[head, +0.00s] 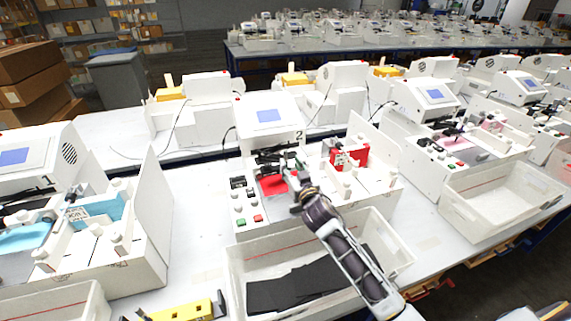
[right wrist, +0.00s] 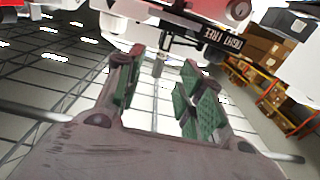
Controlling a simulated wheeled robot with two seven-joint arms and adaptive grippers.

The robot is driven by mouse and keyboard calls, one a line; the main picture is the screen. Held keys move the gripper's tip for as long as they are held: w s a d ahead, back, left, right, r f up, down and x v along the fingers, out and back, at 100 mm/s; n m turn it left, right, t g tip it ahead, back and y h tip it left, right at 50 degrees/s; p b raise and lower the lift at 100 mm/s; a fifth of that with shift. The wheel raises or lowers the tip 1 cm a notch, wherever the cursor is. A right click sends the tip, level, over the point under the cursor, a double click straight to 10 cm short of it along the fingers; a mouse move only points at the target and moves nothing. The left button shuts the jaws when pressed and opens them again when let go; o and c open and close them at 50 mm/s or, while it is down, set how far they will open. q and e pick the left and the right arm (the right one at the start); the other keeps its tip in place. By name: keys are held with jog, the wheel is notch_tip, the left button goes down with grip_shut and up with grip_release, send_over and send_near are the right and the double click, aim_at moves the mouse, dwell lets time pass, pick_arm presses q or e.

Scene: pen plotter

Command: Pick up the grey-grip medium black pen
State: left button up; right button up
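My right gripper (head: 292,183) reaches in over the pen plotter marked 2 (head: 268,118), close to its black carriage (head: 279,160). In the right wrist view my right gripper (right wrist: 157,90) has its green-padded fingers apart, with a clear gap between them. A slim pen-like piece with a grey part (right wrist: 158,65) shows beyond the fingertips, below a black holder (right wrist: 180,46). It appears apart from the pads. I cannot tell for certain that it is the grey-grip medium black pen. My left gripper is not in view.
A white bin (head: 236,270) with black contents stands in front of the plotter. Plotter 1 (head: 60,165) is at left, with a tall side wall. Another plotter (head: 432,110) and an empty white bin (head: 505,205) are at right. A yellow object (head: 185,313) lies at the front edge.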

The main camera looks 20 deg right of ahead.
aim_at(286, 158)
jog(key=shift+w, duration=0.55)
jog(key=shift+w+a+r+p, duration=0.1)
jog(key=shift+w+p, duration=0.55)
jog(key=shift+w, duration=1.95)
jog(key=shift+c, duration=0.5)
grip_shut()
